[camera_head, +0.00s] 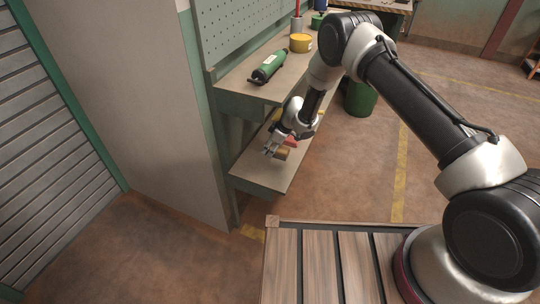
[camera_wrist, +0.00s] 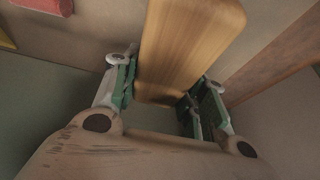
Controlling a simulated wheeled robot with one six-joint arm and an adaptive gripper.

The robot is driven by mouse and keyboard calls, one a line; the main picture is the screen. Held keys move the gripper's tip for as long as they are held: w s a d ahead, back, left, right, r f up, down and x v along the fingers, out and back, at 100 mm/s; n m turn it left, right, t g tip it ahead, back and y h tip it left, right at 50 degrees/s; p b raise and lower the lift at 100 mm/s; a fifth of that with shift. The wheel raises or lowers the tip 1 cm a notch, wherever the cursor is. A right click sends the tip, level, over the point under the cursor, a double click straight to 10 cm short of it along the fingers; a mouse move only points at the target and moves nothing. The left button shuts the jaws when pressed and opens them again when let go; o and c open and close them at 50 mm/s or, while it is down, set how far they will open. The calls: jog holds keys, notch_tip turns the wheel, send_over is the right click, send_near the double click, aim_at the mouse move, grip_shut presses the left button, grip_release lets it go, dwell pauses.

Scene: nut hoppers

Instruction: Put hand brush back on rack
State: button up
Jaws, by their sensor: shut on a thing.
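A smooth, light-brown wooden piece (camera_wrist: 190,45) fills the gap between my fingers in the wrist view. It appears to be the hand brush; no bristles show. In the head view it is a small brown block (camera_head: 282,154) at the lower shelf. My gripper (camera_wrist: 162,98) is shut on it, with one green-backed finger on each side. In the head view my gripper (camera_head: 272,150) is over the front part of the lower shelf, pointing down. I cannot tell whether the piece touches the shelf. No rack can be clearly made out.
A red item (camera_wrist: 45,4) lies near my gripper. A pegboard (camera_head: 235,30) stands behind. A green bin (camera_head: 360,98) is to the right.

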aim_at(281, 147)
notch_tip(281, 147, down, 5)
jog(key=shift+a+r, duration=0.15)
jog(key=shift+r, duration=0.05)
jog(key=shift+w+a+f, duration=0.1)
jog(key=shift+w, duration=0.05)
jog(key=shift+f, duration=0.1)
jog(key=o, duration=1.4)
jog(key=shift+c, duration=0.2)
jog(key=v, duration=1.2)
